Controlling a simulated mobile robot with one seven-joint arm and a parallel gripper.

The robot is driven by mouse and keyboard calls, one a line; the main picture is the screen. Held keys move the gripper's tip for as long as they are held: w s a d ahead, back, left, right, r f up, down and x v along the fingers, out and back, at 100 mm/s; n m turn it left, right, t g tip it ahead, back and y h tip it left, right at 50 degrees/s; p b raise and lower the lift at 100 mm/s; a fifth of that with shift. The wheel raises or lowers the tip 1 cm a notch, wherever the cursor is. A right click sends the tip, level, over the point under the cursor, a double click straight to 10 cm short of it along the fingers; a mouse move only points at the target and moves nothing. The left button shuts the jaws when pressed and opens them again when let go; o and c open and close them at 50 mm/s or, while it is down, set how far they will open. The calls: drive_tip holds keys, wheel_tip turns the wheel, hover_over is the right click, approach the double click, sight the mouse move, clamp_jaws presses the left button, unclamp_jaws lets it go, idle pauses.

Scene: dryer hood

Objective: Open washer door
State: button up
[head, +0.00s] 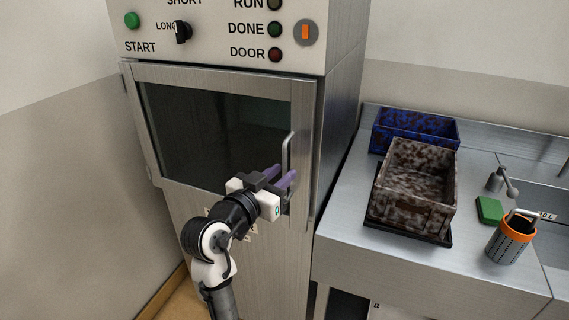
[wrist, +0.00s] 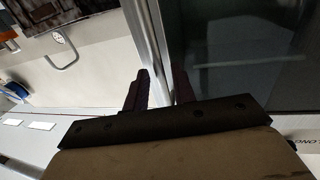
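The washer door (head: 215,78) is a metal-framed dark glass panel on the front of the steel machine and looks shut in the head view. Its vertical bar handle (head: 287,155) is on the right side of the frame. My gripper (head: 284,182) is at the lower part of the handle, its purple fingers pointing right. In the wrist view the two fingers (wrist: 160,90) stand apart, with a bright metal bar running down toward the space between them. Whether they touch the handle is not clear. The dark glass (wrist: 255,50) fills the right of the wrist view.
The control panel (head: 225,30) is above the door, with a green start button, a knob and lamps. On the right, a steel counter (head: 390,250) carries a stained basket (head: 415,180), a blue speckled bin (head: 415,128), a green sponge (head: 489,209) and an orange-rimmed holder (head: 511,240).

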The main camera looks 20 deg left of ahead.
drive_tip(key=shift+x, duration=1.05)
clamp_jaws()
